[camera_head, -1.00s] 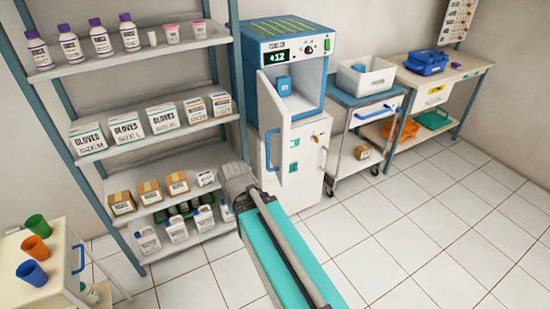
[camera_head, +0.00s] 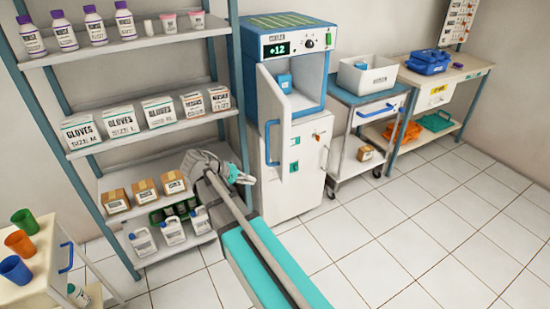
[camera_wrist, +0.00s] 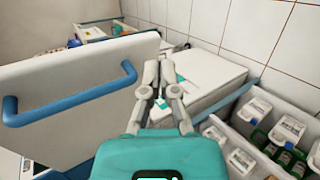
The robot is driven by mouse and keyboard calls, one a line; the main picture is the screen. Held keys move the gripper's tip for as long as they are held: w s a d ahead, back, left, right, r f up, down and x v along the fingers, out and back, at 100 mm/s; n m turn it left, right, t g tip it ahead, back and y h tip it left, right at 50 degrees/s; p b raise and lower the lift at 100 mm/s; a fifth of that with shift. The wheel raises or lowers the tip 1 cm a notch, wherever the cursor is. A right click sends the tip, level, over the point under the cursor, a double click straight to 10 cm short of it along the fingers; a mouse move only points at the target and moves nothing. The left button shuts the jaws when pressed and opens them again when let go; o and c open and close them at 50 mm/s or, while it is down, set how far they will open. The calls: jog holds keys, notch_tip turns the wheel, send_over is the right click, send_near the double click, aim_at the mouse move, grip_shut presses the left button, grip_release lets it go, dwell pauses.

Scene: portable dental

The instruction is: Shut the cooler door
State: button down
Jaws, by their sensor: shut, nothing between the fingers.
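The cooler (camera_head: 313,65) is a blue and white cabinet with a lit +12 display. Its white door (camera_head: 264,100) stands open, swung out toward the left front, with a blue handle (camera_head: 272,142) on its outer face. A blue box (camera_head: 284,84) shows inside. My gripper (camera_head: 250,180) is low and left of the door, fingers pointing right toward the cooler. In the wrist view, the shut, empty fingers (camera_wrist: 161,100) are just right of the door panel (camera_wrist: 75,75) and its handle (camera_wrist: 70,98). I cannot tell whether they touch the door.
A steel shelf (camera_head: 140,140) with glove boxes, bottles and cartons stands close on the left of my gripper. A trolley (camera_head: 350,100) with a white bin stands right of the cooler, and a bench (camera_head: 455,68) beyond it. The tiled floor (camera_head: 400,230) in front is clear.

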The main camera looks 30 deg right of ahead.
aim_at(281, 149)
jog(key=w+a+r+m+g+h+b, duration=0.1)
jog(key=w+a+r+m+h+b, duration=0.1)
jog(key=w+r+h, duration=0.3)
jog(key=shift+w+a+r+g+h+b, duration=0.3)
jog(key=shift+w+a+r+h+b, duration=0.1)
jog(key=shift+w+h+b, duration=0.35)
jog(key=shift+s+d, duration=0.15)
jog(key=d, duration=0.4)
jog(key=s+d, duration=0.1)
jog(key=d, duration=0.4)
jog(key=s+d, duration=0.1)
jog(key=d, duration=0.3)
jog(key=shift+s+d, duration=0.2)
jog(key=shift+s, duration=0.05)
jog(key=shift+s+d, duration=0.1)
